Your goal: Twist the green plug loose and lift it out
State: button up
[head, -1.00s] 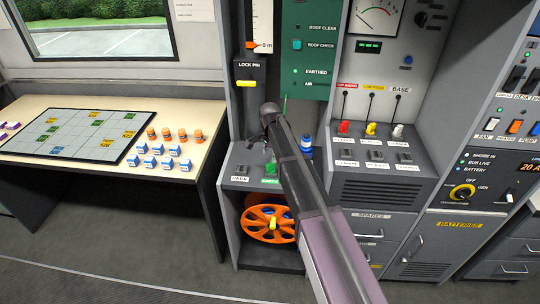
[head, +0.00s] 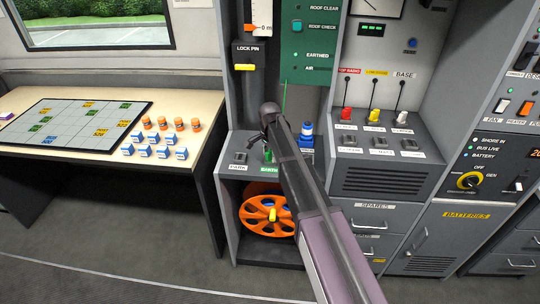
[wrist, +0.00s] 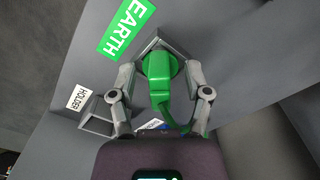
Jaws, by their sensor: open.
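The green plug (wrist: 160,88) sits in a grey socket beside the green EARTH label (wrist: 125,28) in the wrist view. My gripper (wrist: 161,72) is open, with one finger on each side of the plug. Whether either finger touches it I cannot tell. In the head view the plug (head: 267,155) shows as a small bit of green on the low shelf, mostly hidden by my arm. A thin green cord (head: 285,95) hangs above it.
A grey socket labelled HOLDER (wrist: 97,115) is beside the plug. A blue-and-white object (head: 307,135) stands just right of my arm. An orange reel (head: 262,217) is below. Red, yellow and white plugs (head: 374,116) stand to the right.

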grip_shut()
dwell(0.3)
jog(key=shift+n, duration=0.3)
jog(key=shift+s+d+n, duration=0.1)
jog(key=shift+n, duration=1.6)
jog(key=shift+n, duration=2)
jog(key=shift+n, duration=0.3)
